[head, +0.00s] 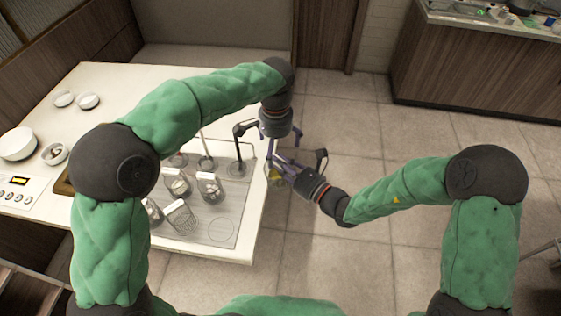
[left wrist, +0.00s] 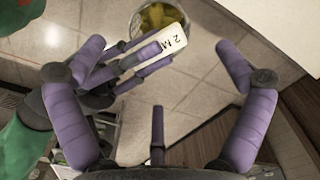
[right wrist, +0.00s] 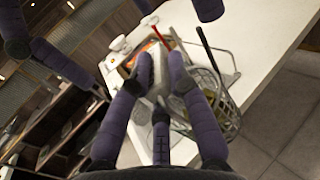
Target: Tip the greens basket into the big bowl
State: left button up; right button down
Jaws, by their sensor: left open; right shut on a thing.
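My right gripper (right wrist: 162,62) is shut on the handle of a round wire basket (right wrist: 232,125) with yellow-green pieces in it. In the left wrist view the basket (left wrist: 136,22) shows at the top, beside a white tag marked "2 M" (left wrist: 172,40). In the head view it (head: 273,175) is mostly hidden by my grippers, just off the table's right edge. My left gripper (left wrist: 165,65) is open and empty, close to my right gripper's fingers. The big white bowl (head: 17,146) stands at the table's far left.
The white table (head: 115,85) carries a grey mat (head: 222,232) with several wire baskets, such as one at its front (head: 182,220). Small white bowls (head: 88,101) and a panel with buttons (head: 14,196) are at the left.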

pick_arm(q)
notch_tip(320, 180, up, 4)
jog(key=shift+r, duration=0.1)
jog(key=w+a+f+n+g+h, duration=0.1)
jog(key=a+f+n+g+h, duration=0.1)
jog(key=a+f, duration=1.1)
jog(key=s+d+f+n+h, duration=0.1)
jog(key=s+d+f+n, duration=0.1)
jog(key=s+d+f, duration=0.45)
jog(key=s+d+f+n+h, duration=0.1)
jog(key=s+d+f+n, duration=0.2)
jog(key=f, duration=0.6)
jog(key=s+d+f+n, duration=0.2)
jog(key=s+d+f, duration=0.3)
jog(key=s+f, duration=0.25)
jog(key=s+a+f+n+t, duration=0.1)
jog(key=s+a+f+t, duration=0.1)
jog(key=s+a+f, duration=0.3)
jog(key=shift+s+a+f, duration=0.35)
jog(key=shift+a+f, duration=0.2)
jog(key=shift+a, duration=0.2)
